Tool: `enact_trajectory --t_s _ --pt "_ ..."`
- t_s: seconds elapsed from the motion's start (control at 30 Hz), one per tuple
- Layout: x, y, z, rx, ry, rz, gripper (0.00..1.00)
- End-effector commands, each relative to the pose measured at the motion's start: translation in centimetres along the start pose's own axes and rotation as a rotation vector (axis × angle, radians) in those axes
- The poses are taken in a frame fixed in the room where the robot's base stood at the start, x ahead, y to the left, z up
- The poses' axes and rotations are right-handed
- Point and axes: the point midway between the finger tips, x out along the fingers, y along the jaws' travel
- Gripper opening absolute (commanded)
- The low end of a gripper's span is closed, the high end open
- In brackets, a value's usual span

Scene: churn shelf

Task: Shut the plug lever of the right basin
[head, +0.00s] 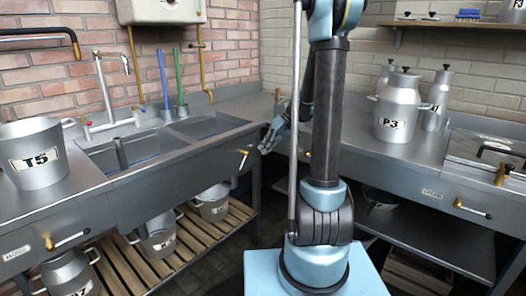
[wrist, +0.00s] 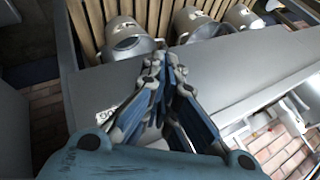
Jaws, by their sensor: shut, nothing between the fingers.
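The right basin (head: 203,125) is sunk in the steel sink counter in the head view. In the wrist view my gripper (wrist: 166,75) is shut and empty, in front of the grey sink panel (wrist: 215,75). I cannot make out the lever there; the fingers may hide it.
The left basin (head: 125,151) and churn T5 (head: 33,153) are to the left. Another lever (head: 68,240) is on the left front panel. Churns stand on the slatted shelf (head: 185,252) below. Churn P3 (head: 398,110) stands on the right counter (head: 425,165).

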Motion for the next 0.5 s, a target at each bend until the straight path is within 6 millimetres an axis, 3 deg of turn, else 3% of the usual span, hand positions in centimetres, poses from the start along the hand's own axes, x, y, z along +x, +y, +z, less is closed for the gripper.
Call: enact_trajectory --t_s 0.1,0.5 --pt "-1.2 -2.0 2.1 0.045 -0.018 0.049 0.0" --pt "-3.8 -6.8 9.8 0.186 -0.056 0.224 0.0"
